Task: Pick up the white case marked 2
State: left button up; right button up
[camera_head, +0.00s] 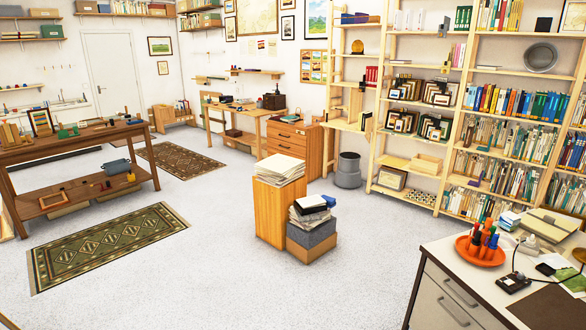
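I cannot make out a white case marked 2 in the head view; no number is legible on anything at this size. A small white and blue box (509,220) sits on the desk at the lower right, but I cannot tell whether it bears a mark. White items also lie in a stack (311,206) on a grey box in the middle of the room. Neither of my grippers is in view.
A wooden cabinet (269,212) piled with papers stands mid-floor. At left is a long wooden workbench (75,140); at right is a pale desk (440,300) with an orange tray (480,252). Bookshelves line the back right. Grey floor (225,275) around the rugs is clear.

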aim_at(409, 16)
jog(key=i+j, duration=0.2)
jog(key=i, duration=0.3)
jog(key=i+j, duration=0.2)
jog(key=i, duration=0.25)
jog(key=i+j, duration=0.2)
jog(key=i, duration=0.3)
jog(key=i+j, duration=0.2)
jog(key=i, duration=0.25)
jog(key=i+j, duration=0.2)
jog(key=i, duration=0.3)
jog(key=i+l+z, duration=0.15)
jog(key=i+z, duration=0.7)
jog(key=i+j+z, duration=0.15)
jog(key=i+z, duration=0.25)
jog(key=i+j+z, duration=0.3)
jog(key=i+z, duration=0.15)
jog(key=i+l+z, duration=0.1)
jog(key=i+z, duration=0.15)
jog(key=i, duration=0.25)
jog(key=i+z, duration=0.3)
jog(key=i, duration=0.2)
jog(key=i+l+u, duration=0.25)
jog(key=i+u, duration=0.2)
jog(key=i+l+u, duration=0.85)
jog(key=i+l, duration=0.15)
jog(key=i+l+u, duration=0.25)
jog(key=l+u, duration=0.15)
jog(key=l, duration=0.45)
